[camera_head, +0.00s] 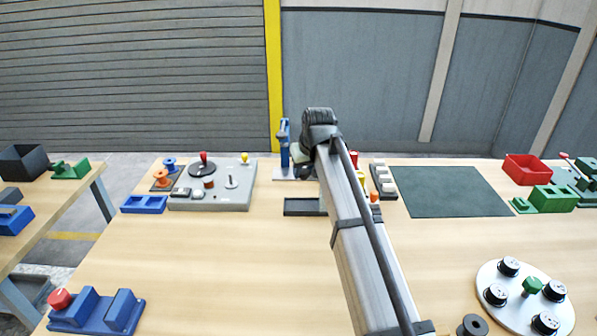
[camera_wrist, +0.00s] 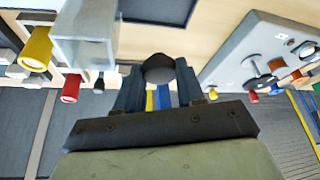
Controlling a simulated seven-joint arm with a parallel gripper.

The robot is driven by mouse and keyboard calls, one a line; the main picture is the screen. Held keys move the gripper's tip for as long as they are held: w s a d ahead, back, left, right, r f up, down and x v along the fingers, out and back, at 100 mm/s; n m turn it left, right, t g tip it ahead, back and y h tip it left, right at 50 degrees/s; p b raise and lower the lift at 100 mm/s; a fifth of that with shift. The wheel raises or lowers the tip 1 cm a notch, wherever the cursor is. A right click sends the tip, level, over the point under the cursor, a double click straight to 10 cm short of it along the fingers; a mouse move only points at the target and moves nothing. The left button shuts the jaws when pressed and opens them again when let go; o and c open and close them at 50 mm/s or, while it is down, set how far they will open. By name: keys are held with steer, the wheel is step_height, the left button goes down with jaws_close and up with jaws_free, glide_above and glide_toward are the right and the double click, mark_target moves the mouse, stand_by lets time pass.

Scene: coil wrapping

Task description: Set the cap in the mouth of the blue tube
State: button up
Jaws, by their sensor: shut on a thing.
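My gripper (camera_wrist: 158,82) is shut on a dark, round-ended piece, apparently the cap (camera_wrist: 160,66), which sits between its two fingertips in the wrist view. In the head view my wrist hides the fingertips and the cap. A narrow blue upright (camera_wrist: 164,96) shows between the fingers in the wrist view, beside a yellow strip. I cannot tell whether it is the blue tube, and no open mouth shows. In the head view a tall blue upright piece (camera_head: 284,143) stands at the back, just left of my wrist.
A grey control panel (camera_head: 237,192) stands left of the arm, with a blue tray (camera_head: 144,204) beside it. A shallow dark tray (camera_head: 303,207) lies just left of the arm. A dark green mat (camera_head: 450,191) and red bin (camera_head: 527,169) are right.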

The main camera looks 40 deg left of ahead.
steer(key=w+a+r+m, duration=0.1)
steer(key=w+a+r, duration=0.1)
steer(key=w+a, duration=0.3)
steer(key=w+a+r, duration=0.3)
steer(key=w+a, duration=0.2)
steer(key=w, duration=0.5)
steer(key=shift+a+r+m+t, duration=0.15)
steer(key=shift+a+m+t, duration=0.15)
steer(key=shift+m, duration=0.1)
steer(key=shift+f, duration=2.9)
steer(key=shift+f, duration=0.85)
steer(key=o, duration=1.1)
steer(key=shift+r, duration=0.1)
